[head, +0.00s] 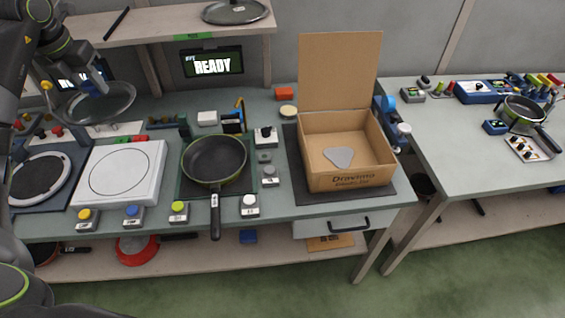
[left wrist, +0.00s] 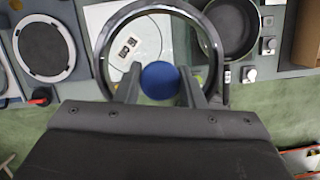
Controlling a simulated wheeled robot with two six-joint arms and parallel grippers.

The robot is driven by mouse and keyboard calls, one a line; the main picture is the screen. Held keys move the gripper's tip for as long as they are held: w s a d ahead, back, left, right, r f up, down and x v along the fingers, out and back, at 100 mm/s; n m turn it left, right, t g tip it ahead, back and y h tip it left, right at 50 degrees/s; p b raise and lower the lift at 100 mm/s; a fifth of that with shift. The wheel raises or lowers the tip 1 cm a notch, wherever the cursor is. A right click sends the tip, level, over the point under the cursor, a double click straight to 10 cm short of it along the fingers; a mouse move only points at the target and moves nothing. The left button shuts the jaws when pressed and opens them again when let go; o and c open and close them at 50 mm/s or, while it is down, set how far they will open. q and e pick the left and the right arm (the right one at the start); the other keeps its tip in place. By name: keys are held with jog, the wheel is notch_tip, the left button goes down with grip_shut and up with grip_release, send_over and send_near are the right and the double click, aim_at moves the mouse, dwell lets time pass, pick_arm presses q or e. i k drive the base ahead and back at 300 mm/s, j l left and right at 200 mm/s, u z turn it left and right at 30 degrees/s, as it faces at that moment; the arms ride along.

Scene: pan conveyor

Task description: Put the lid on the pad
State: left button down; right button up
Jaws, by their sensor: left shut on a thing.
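My left gripper (head: 94,84) is shut on the knob of a round glass lid (head: 112,107) with a dark rim. It holds the lid in the air above the back left of the bench. In the left wrist view the blue knob (left wrist: 159,80) sits between the fingers, and the lid's rim (left wrist: 219,50) rings the view over a white square plate (left wrist: 98,18). A round dark pad (head: 40,178) with a pale ring lies at the bench's left end. The white plate (head: 146,194) with a thin drawn circle lies right of it. My right gripper is not in view.
A black frying pan (head: 214,158) stands on a dark mat, its handle toward the front edge. An open cardboard box (head: 352,181) holds a grey piece. Coloured buttons (head: 132,211) line the front. Another lid (head: 235,12) rests on the shelf above. The white plate's top is clear.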

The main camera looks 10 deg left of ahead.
aim_at(341, 157)
jog(key=k+z, duration=0.3)
jog(key=k+l+z, duration=0.1)
jog(key=z, duration=0.25)
jog(key=j+z, duration=0.35)
jog(key=k+j+z, duration=0.1)
jog(key=j+z, duration=0.2)
jog(key=k+j+z, duration=0.1)
jog(key=j+z, duration=0.25)
jog(key=i+j, duration=0.35)
jog(key=j, duration=0.1)
